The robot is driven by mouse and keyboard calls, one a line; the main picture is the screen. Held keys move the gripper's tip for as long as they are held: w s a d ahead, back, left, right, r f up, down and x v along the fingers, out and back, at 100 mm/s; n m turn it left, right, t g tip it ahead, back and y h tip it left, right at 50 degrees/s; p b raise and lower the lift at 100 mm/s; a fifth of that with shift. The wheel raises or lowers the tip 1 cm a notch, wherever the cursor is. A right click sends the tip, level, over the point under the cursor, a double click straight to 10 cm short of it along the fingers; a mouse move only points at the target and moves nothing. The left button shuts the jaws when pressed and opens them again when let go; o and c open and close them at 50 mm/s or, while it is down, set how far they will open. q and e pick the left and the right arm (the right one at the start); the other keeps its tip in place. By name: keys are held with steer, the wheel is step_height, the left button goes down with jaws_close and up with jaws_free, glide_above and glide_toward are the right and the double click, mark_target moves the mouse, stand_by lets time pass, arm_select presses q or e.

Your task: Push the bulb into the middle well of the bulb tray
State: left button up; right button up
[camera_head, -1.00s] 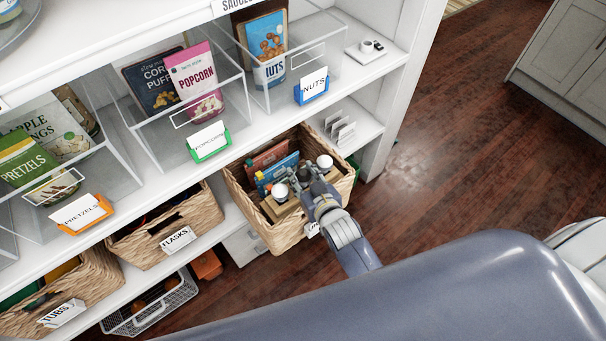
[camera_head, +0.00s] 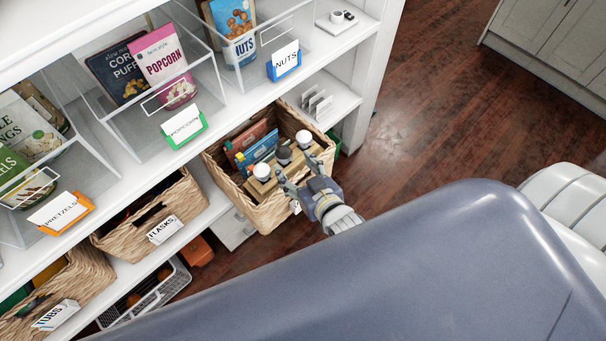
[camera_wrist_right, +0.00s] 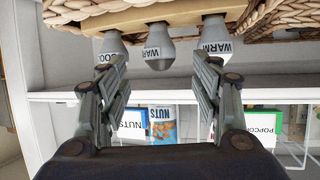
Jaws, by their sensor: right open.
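The tan bulb tray (camera_head: 259,187) sits in a woven basket on the lower shelf. Three bulbs stand in a row on it: a white left bulb (camera_head: 262,171), a grey-looking middle bulb (camera_head: 284,155) and a white right bulb (camera_head: 304,138). My right gripper (camera_head: 296,168) is open and empty, just in front of the middle bulb and apart from it. In the right wrist view, upside down, the middle bulb (camera_wrist_right: 158,48), labelled WARM, lies between and beyond the spread fingers. The bulb bases and wells are hidden. My left gripper is out of view.
The woven basket (camera_head: 214,166) also holds upright red and blue packets (camera_head: 262,148) behind the tray. An upper shelf with clear bins and a blue NUTS tag holder (camera_head: 284,63) overhangs nearby. A white rack (camera_head: 317,102) stands right of the basket. Open floor lies right.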

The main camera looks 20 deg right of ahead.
steer(key=shift+v, duration=1.85)
steer(key=s+f+g, duration=0.1)
steer(key=f, duration=0.3)
steer(key=s+f+g, duration=0.1)
steer(key=f, duration=0.3)
steer(key=s+a+f, duration=0.1)
steer(key=f, duration=0.4)
steer(key=shift+s+n+g, duration=0.15)
steer(key=shift+n+g, duration=0.15)
steer(key=shift+g, duration=0.1)
steer(key=s+f+g, duration=0.3)
steer(key=s+f, duration=0.4)
steer(key=f, duration=0.6)
steer(key=s+d+f+g, duration=0.3)
steer(key=s+f, duration=0.5)
steer(key=s, duration=0.3)
steer(key=s+d+f+g+h, duration=0.1)
steer(key=s+d+f+g, duration=0.2)
steer(key=s+d+f, duration=0.2)
steer(key=s+f, duration=0.3)
steer(key=s, duration=0.2)
steer(key=shift+s+d+n+g, duration=0.3)
steer(key=shift+s+n, duration=0.05)
steer(key=shift+n, duration=0.05)
